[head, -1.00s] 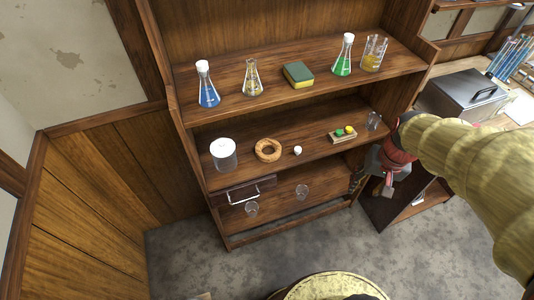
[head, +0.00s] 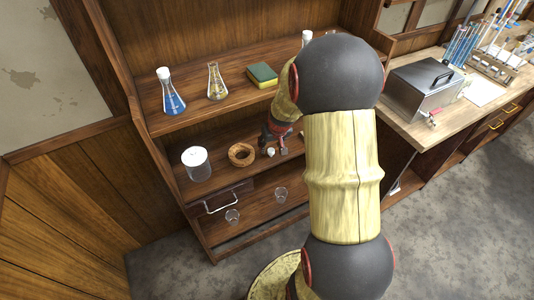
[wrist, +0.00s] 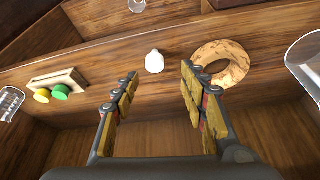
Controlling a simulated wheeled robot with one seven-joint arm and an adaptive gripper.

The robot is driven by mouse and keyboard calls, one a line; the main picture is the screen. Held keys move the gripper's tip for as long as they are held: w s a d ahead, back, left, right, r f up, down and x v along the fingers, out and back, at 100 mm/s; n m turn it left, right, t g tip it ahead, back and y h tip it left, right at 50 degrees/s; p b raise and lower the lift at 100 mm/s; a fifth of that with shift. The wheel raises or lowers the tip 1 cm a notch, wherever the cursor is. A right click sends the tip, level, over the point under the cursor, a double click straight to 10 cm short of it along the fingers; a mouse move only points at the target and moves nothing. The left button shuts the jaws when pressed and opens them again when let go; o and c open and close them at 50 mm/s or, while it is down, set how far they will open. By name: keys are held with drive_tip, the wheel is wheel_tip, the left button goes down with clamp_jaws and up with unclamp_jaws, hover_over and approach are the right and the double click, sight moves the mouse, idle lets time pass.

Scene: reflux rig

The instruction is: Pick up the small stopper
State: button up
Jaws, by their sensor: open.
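The small stopper (wrist: 154,61) is white and rounded. It rests on the middle shelf and shows between and just beyond my fingertips in the wrist view. In the head view the small stopper (head: 270,152) is a small white spot right of the cork ring. My gripper (wrist: 159,75) is open and empty, with its two padded fingers spread to either side of the line to the stopper. In the head view my gripper (head: 277,141) is close beside the stopper, partly hidden by my arm.
The cork ring (wrist: 221,64) lies near one finger in the wrist view. A small wooden holder (wrist: 58,80) with a green and a yellow piece is on the other side. A white-lidded jar (head: 196,164) stands left of the ring. The upper shelf carries flasks and a sponge (head: 262,74).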

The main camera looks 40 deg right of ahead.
sight(271, 151)
drive_tip(key=x, duration=0.2)
drive_tip(key=b+x, duration=0.1)
drive_tip(key=x, duration=0.1)
drive_tip(key=s+b+x, duration=0.1)
drive_tip(key=x, duration=0.1)
drive_tip(key=shift+d+f, duration=0.15)
drive_tip(key=shift+d, duration=0.1)
drive_tip(key=shift+w+f, duration=0.2)
drive_tip(key=shift+f, duration=0.15)
drive_tip(key=shift+r, duration=0.1)
drive_tip(key=shift+c, duration=0.7)
drive_tip(key=c, duration=0.7)
drive_tip(key=shift+c, duration=0.2)
